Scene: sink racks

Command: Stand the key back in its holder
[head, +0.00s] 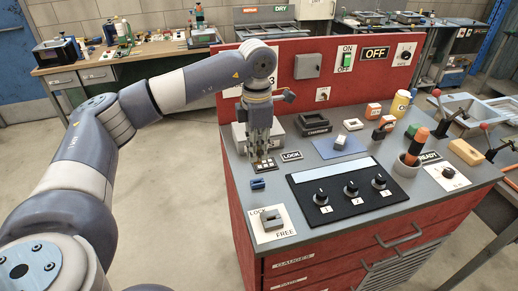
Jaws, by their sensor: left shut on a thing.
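My left gripper (261,147) points straight down over the left part of the red cabinet's grey top. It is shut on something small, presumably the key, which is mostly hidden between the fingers. I cannot tell whether the held thing touches this plate. My right gripper is not in view.
A small blue block (257,183) lies in front of the gripper. A LOCK/FREE switch plate (283,232) is nearer. A black panel with knobs (340,204) is to the right. A dark tray (313,124), a blue mat (339,146) and a grey cup (405,168) stand further right.

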